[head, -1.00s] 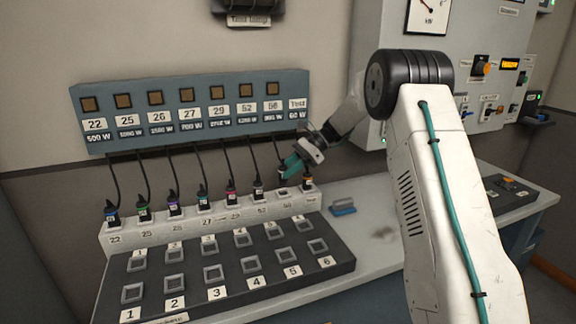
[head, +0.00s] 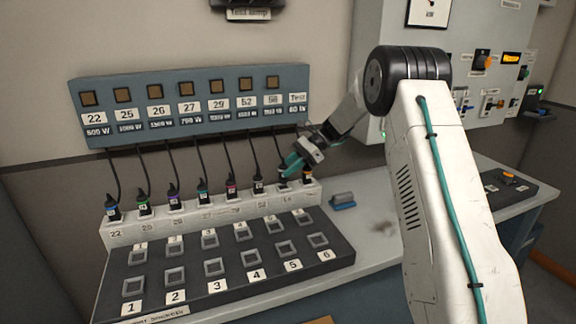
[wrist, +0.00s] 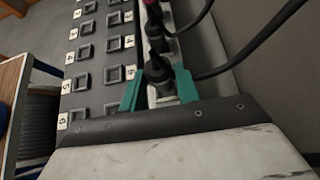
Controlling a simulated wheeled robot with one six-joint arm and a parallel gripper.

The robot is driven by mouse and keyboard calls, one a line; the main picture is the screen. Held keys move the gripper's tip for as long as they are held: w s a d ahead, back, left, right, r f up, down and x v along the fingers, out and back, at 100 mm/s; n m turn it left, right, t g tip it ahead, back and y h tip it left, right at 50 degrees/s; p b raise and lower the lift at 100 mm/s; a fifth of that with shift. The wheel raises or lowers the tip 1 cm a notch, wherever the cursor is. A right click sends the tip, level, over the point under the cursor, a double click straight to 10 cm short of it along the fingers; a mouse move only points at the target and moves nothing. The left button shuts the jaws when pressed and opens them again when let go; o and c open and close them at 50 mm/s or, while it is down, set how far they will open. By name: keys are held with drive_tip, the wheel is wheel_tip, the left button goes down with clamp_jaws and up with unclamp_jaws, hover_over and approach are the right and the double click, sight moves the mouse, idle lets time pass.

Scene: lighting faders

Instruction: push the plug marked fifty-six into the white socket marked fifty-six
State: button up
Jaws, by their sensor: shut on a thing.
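My gripper (head: 290,167) is shut on a black plug (wrist: 158,72), with one teal finger on each side of it in the wrist view. In the head view the gripper is at the right part of the white socket strip (head: 150,231), second place from the right end, over the place labelled 56. The plug's lower end is at or just above the strip there, and the fingers cover much of it. I cannot tell whether it is fully seated. The plug's own number cannot be read.
Other corded plugs stand in a row on the strip, the 52 plug (head: 258,186) to the left and the Test plug (head: 308,173) close to the right. A blue-grey block (head: 343,201) lies on the bench to the right.

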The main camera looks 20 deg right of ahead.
sight(289, 186)
drive_tip(key=shift+s+f, duration=0.15)
drive_tip(key=shift+f, duration=0.7)
drive_tip(key=shift+s+f, duration=0.15)
drive_tip(key=shift+f, duration=0.7)
idle(2.0)
drive_tip(key=shift+r, duration=0.1)
drive_tip(key=shift+w+r, duration=0.2)
drive_tip(key=shift+r, duration=2.2)
drive_tip(key=shift+f, duration=0.1)
drive_tip(key=shift+w+f, duration=0.1)
drive_tip(key=shift+f, duration=0.75)
drive_tip(key=shift+f, duration=0.4)
drive_tip(key=shift+f, duration=0.35)
